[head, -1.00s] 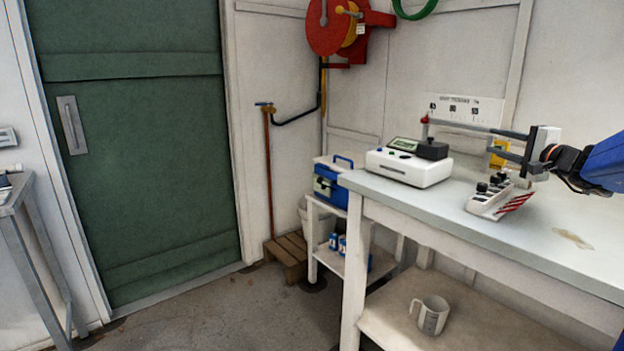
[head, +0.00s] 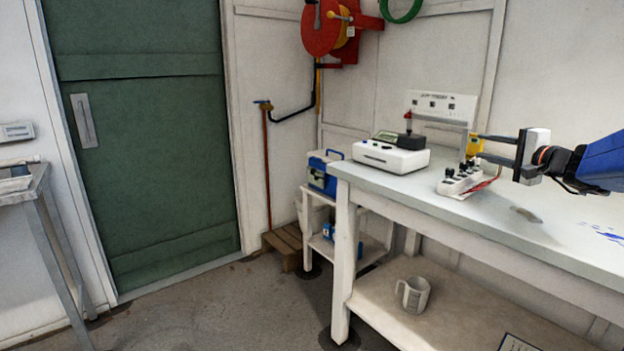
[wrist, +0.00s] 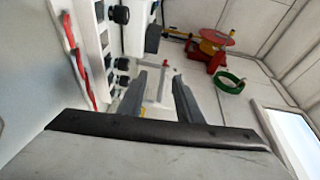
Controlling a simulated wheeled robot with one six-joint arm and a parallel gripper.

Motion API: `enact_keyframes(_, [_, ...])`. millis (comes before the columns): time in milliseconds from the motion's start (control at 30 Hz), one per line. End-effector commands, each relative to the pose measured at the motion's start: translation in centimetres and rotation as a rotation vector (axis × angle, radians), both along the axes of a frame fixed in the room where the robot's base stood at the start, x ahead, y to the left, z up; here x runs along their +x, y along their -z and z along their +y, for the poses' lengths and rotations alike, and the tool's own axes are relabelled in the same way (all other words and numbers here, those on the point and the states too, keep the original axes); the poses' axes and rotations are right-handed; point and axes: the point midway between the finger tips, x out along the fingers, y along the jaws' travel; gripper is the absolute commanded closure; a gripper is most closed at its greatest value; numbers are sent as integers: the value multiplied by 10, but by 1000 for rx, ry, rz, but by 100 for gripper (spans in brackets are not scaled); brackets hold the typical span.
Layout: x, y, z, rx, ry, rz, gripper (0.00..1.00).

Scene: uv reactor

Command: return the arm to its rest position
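My gripper (head: 497,150) is at the right in the head view, held above the white bench, with its fingers pointing left. In the wrist view its two fingers (wrist: 160,95) are spread apart with a gap between them. Nothing is held between them. The blue and black arm behind it is mine and runs out of the right edge of the head view.
The bench (head: 400,200) carries a white instrument (head: 391,158) and a block with black knobs (head: 460,180) near and below my gripper. A labelled panel (head: 441,106) stands behind. A mug (head: 413,295) sits on the lower shelf. The floor before the green door (head: 145,140) is clear.

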Motion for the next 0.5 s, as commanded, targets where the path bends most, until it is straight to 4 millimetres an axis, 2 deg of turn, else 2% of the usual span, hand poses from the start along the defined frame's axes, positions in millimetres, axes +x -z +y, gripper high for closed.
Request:
enact_keyframes(333, [-35, 29, 74, -121, -126, 99, 68])
enact_keyframes(433, [-55, 44, 105, -182, -182, 145, 68])
enact_keyframes(500, [-75, 58, 131, -242, -234, 187, 68])
